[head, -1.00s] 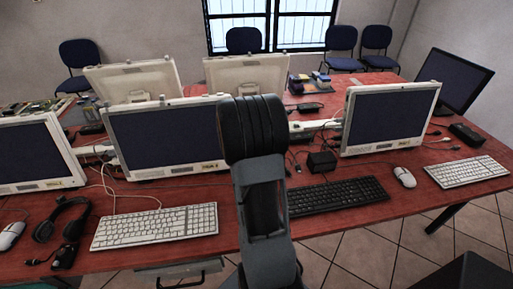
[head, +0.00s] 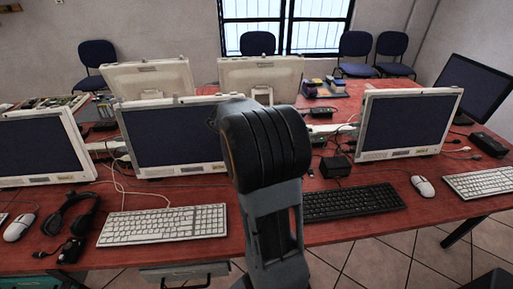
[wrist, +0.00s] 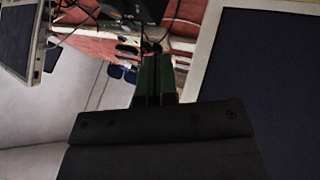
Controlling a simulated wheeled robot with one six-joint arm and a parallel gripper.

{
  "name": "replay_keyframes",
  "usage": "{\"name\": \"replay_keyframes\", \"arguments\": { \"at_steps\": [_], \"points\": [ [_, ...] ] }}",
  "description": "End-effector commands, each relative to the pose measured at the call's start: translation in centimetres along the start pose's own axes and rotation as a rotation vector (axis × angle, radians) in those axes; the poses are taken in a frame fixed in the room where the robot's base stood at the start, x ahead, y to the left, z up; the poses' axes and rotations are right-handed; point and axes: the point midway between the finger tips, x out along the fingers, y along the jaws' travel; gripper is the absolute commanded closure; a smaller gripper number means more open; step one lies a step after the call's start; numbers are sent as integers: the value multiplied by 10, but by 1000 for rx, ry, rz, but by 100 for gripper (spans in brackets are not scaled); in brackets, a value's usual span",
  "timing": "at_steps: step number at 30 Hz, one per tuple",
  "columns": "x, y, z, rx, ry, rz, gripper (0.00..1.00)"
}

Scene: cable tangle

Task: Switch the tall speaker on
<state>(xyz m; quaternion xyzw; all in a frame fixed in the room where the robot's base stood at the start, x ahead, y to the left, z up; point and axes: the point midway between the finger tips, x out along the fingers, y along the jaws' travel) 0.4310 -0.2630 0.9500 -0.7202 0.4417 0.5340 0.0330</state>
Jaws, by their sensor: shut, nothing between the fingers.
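No object is clearly recognisable as the tall speaker. A small black box (head: 335,166) stands on the red table behind the black keyboard, just right of my arm in the head view. I cannot tell whether it is a speaker, and no switch can be made out. My gripper (wrist: 154,62) shows in the wrist view with its dark green fingers together and nothing between them. It is between two monitors, with the red table and cables beyond its tips. A dark object (wrist: 128,10) at the top edge of that view is cut off. My arm hides the gripper in the head view.
Monitors (head: 180,137) and (head: 408,124) stand on either side of my arm, on the red table (head: 390,215). A white keyboard (head: 163,224), black keyboard (head: 352,203), headphones (head: 69,214) and white mouse (head: 423,187) lie in front. Loose cables run behind them.

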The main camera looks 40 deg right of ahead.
Motion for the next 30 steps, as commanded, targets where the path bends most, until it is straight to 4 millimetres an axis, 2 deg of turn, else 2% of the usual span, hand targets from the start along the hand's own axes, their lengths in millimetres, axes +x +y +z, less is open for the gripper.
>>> {"name": "replay_keyframes", "arguments": {
  "at_steps": [1, 6, 12, 30],
  "points": [
    [-9, 0, -1, 1, 4, -2, 100],
    [-32, 0, -1, 0, 2, -1, 100],
    [-46, -1, 0, 0, 1, -1, 100],
    [-49, -1, 0, -2, 0, -1, 100]
  ]
}}
